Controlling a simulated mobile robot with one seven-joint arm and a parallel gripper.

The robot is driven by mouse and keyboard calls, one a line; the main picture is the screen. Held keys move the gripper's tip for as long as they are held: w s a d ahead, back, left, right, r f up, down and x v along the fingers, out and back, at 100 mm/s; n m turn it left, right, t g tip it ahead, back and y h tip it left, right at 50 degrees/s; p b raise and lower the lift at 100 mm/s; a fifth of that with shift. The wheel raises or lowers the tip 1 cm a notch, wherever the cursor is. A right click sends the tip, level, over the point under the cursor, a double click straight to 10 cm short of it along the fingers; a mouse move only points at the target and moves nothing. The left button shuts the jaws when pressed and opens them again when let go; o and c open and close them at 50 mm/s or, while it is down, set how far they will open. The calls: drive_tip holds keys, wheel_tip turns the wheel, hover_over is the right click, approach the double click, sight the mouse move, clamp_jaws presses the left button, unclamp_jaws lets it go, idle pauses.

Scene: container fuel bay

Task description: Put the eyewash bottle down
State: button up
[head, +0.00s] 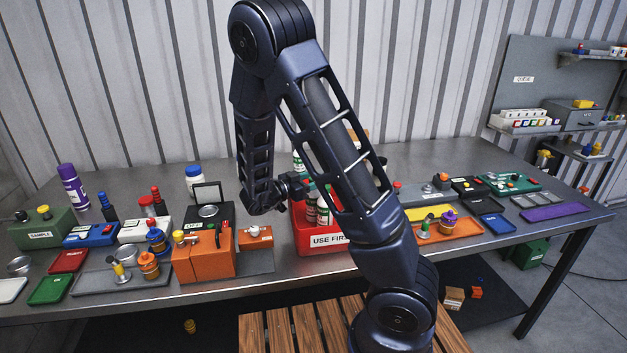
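My gripper (302,187) is small in the head view, beside and above the left part of the red bin (318,240) labelled "USE FIRST". Several small white bottles with green and red on them (324,211) stand in the bin. Another white and green bottle (299,164) shows just above my gripper, partly hidden. I cannot tell which bottle is the eyewash bottle, or whether my gripper holds one. My arm covers the bin's right side, and the fingertips are too small and dark to read.
Left of the bin stand a black scale (208,212), a white bottle with a blue cap (194,178) and an orange block (204,252). An orange tray (448,229) and a yellow mat (428,212) lie to the right. The table's back strip has bare metal (430,158).

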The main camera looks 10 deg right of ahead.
drive_tip(key=shift+r, duration=0.15)
drive_tip(key=shift+s+a, duration=0.1)
drive_tip(key=shift+a, duration=0.15)
drive_tip(key=v, duration=0.7)
